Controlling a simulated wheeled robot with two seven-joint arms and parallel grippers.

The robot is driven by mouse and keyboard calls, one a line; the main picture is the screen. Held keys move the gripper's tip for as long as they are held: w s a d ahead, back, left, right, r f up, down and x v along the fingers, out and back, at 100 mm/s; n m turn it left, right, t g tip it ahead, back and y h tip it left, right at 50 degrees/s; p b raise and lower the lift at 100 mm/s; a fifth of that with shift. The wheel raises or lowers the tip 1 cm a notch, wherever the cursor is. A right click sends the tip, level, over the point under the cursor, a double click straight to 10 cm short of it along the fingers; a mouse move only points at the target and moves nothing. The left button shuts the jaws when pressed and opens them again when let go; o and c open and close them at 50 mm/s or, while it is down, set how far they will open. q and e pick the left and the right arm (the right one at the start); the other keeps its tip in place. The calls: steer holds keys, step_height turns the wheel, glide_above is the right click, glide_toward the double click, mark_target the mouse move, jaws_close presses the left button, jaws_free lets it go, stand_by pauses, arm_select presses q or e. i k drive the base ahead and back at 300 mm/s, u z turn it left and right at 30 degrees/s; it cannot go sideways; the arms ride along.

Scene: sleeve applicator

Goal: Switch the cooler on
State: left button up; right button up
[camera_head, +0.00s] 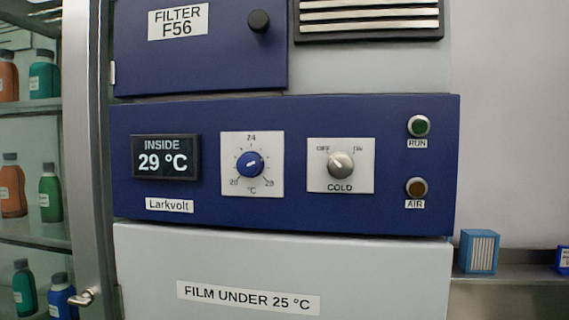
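The cooler's blue control panel (285,215) fills the middle of the view. Its grey COLD knob (341,165) sits on a white plate marked OFF at the upper left and ON at the upper right. The knob's mark seems to point up-left, toward OFF. A blue temperature dial (250,164) has a scale from 20 to 28 °C. The display (166,157) reads INSIDE 29 °C. The green RUN lamp (418,126) and the brown AIR lamp (416,187) both look unlit. Neither gripper is in view.
Above is a blue FILTER F56 door (205,65) with a black knob (259,21), beside a vent grille (370,18). Below is a grey panel labelled FILM UNDER 25 °C (248,298). Bottle shelves (35,107) stand left. A blue box (478,252) sits on a ledge at right.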

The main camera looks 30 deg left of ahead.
mark_target(340, 165)
steer(key=u, duration=0.65)
steer(key=k, duration=0.95)
steer(key=z, duration=1.35)
